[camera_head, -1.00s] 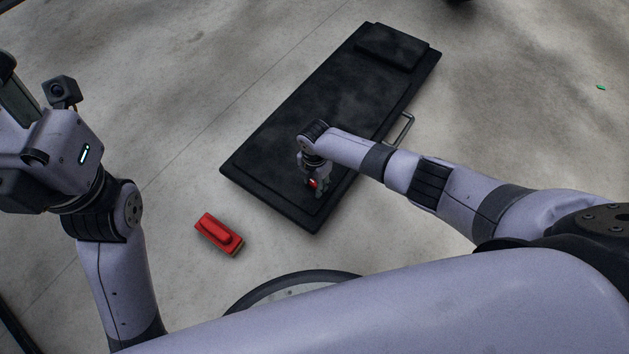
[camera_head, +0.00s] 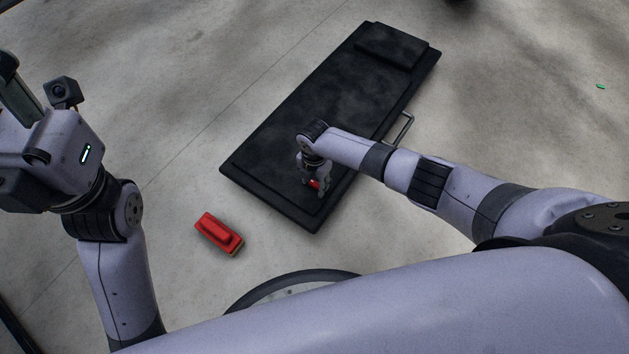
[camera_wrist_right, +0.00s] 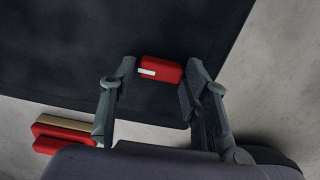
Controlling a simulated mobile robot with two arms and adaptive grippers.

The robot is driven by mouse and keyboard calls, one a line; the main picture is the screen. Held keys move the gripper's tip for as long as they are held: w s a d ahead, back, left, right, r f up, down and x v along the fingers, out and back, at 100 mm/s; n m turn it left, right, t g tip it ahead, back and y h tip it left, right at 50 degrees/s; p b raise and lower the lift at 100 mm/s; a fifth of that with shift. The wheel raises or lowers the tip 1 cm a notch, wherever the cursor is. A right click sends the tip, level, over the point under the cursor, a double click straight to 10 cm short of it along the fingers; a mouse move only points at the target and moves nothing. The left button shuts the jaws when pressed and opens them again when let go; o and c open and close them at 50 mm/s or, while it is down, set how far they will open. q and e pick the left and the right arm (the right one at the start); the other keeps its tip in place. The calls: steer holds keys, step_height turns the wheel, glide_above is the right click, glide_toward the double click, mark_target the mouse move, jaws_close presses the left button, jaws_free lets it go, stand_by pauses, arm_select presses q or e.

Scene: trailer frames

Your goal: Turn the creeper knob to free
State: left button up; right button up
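The creeper (camera_head: 300,120) is a long black padded board lying on the floor, with a headrest at its far end. Its red knob (camera_wrist_right: 162,70) has a white mark at its left end in the right wrist view. In the head view the knob (camera_head: 314,185) is partly hidden by my right gripper (camera_head: 314,191). In the wrist view my right gripper (camera_wrist_right: 160,68) is spread, one finger on each side of the knob; I cannot tell whether the fingers touch it. My left gripper (camera_head: 15,110) is at the left edge, away from the creeper, its fingers mostly out of view.
A red block-like object with a tan underside (camera_head: 219,233) lies on the floor left of the creeper's near end; it also shows in the wrist view (camera_wrist_right: 62,132). A metal handle (camera_head: 404,128) sticks out from the creeper's right side. The concrete floor around is mostly clear.

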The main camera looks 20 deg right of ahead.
mark_target(314, 184)
steer(key=shift+o, duration=1.3)
steer(key=shift+r, duration=0.15)
step_height(314, 184, up, 12)
